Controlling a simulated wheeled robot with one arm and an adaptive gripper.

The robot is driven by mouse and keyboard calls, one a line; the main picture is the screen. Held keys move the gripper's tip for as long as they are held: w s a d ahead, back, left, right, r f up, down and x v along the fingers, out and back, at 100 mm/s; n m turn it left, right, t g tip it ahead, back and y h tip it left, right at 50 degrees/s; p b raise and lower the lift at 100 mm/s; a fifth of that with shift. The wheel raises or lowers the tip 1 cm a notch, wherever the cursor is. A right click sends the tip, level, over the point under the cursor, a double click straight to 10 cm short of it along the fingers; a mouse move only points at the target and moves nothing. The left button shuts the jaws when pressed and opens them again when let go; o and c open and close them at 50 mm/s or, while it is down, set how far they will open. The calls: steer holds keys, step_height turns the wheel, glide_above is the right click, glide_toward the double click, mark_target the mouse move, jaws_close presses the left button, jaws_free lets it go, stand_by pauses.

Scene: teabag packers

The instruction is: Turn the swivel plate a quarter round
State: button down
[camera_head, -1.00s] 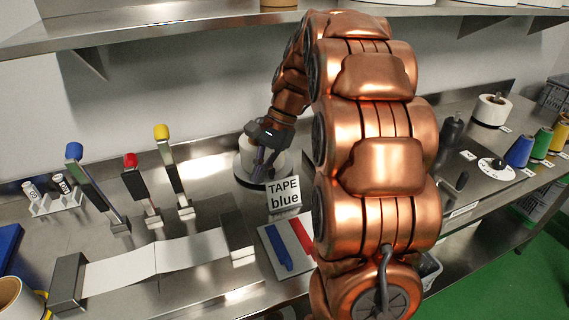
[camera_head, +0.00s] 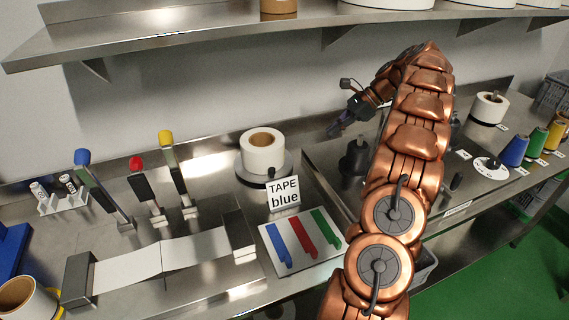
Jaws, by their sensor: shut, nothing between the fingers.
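The swivel plate appears to be the grey round disc (camera_head: 247,178) at the back of the bench. A white roll (camera_head: 263,152) with a brown core stands upright on it. A small dark knob (camera_head: 271,171) shows at the plate's front edge. My gripper (camera_head: 334,130) is to the right of the plate and roll, apart from both and above the bench. Its fingers are shut and hold nothing. The copper arm covers part of the bench to the right.
A sign reading "TAPE blue" (camera_head: 283,192) stands before the plate, behind a card with blue, red and green strips (camera_head: 333,243). Levers with blue, red and yellow knobs (camera_head: 166,137) stand left. A dark post (camera_head: 354,160) stands below my gripper. A shelf (camera_head: 200,30) hangs above.

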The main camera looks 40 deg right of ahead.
mark_target(283, 166)
steer(key=shift+m+t, duration=0.4)
steer(key=shift+m, duration=0.1)
steer(key=f+b, duration=0.2)
steer(key=b, duration=0.1)
steer(key=w+a+f+b, duration=0.1)
steer(key=f+b, duration=0.1)
steer(key=b, duration=0.2)
steer(key=w+a+f+b, duration=0.1)
steer(key=f+b, duration=0.2)
steer(key=b, duration=0.1)
steer(key=shift+w+a+f, duration=0.1)
steer(key=shift+w+a, duration=0.1)
steer(key=shift+b+x, duration=1.35)
steer(key=shift+x, duration=2.3)
steer(key=a, duration=0.1)
steer(key=w+a+f, duration=0.1)
steer(key=w+a, duration=0.1)
steer(key=shift+a+f+p, duration=0.4)
steer(key=shift+w+a, duration=0.55)
steer(key=shift+a, duration=0.25)
steer(key=shift+a+p, duration=0.15)
steer(key=shift+p, duration=0.15)
